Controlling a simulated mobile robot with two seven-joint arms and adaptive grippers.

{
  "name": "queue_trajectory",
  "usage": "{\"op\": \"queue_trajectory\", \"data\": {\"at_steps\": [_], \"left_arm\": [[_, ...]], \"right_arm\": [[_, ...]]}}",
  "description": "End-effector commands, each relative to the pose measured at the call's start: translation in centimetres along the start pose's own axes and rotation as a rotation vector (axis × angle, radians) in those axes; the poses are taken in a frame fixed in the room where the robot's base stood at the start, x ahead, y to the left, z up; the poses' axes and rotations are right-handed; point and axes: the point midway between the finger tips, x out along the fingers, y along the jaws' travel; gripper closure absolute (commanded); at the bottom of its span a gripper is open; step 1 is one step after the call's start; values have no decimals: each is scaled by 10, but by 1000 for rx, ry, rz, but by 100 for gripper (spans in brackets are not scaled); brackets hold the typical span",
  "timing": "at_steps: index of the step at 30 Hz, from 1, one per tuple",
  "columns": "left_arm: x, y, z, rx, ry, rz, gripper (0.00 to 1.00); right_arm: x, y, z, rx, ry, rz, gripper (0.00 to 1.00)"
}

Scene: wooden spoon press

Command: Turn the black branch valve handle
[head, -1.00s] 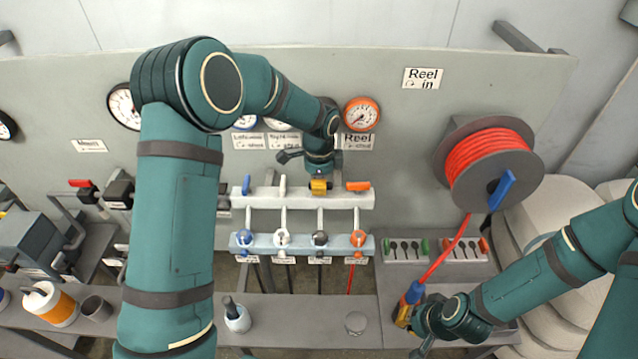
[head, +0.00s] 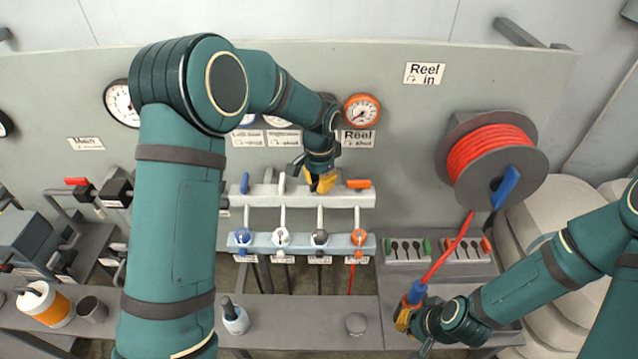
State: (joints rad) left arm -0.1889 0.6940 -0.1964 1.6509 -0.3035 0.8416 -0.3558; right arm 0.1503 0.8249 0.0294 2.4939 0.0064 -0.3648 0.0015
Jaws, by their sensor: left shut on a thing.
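My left gripper (head: 320,186) points down at the upper pipe rail, at the third branch valve from the left. It is shut on the black branch valve handle, which its fingers and wrist almost fully hide. The blue handle (head: 245,183) and the white handle (head: 282,183) stand to its left, both lengthwise to their pipes. The orange handle (head: 358,184) to its right lies crosswise. My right gripper (head: 404,318) is at the lower right, beside the blue hose coupling (head: 417,292); its wrist hides whether the fingers are closed on it.
The lower rail (head: 262,244) carries blue, white, black and orange outlets. A reel (head: 491,160) with red hose hangs at the right. A small bottle (head: 235,317) and a grey round cap (head: 356,323) stand on the bench. My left arm covers the left middle of the view.

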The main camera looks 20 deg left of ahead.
Motion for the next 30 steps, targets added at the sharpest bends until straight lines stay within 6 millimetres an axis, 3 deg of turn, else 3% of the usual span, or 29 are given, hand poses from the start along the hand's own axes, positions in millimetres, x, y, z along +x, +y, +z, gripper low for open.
{"op": "queue_trajectory", "data": {"at_steps": [18, 30], "left_arm": [[2, 3, 0, -574, -5, 1, 100], [2, 4, 0, -823, -6, 1, 100]], "right_arm": [[6, 2, 1, 0, 0, 1, 100], [5, 2, 1, 0, 0, 1, 100]]}}
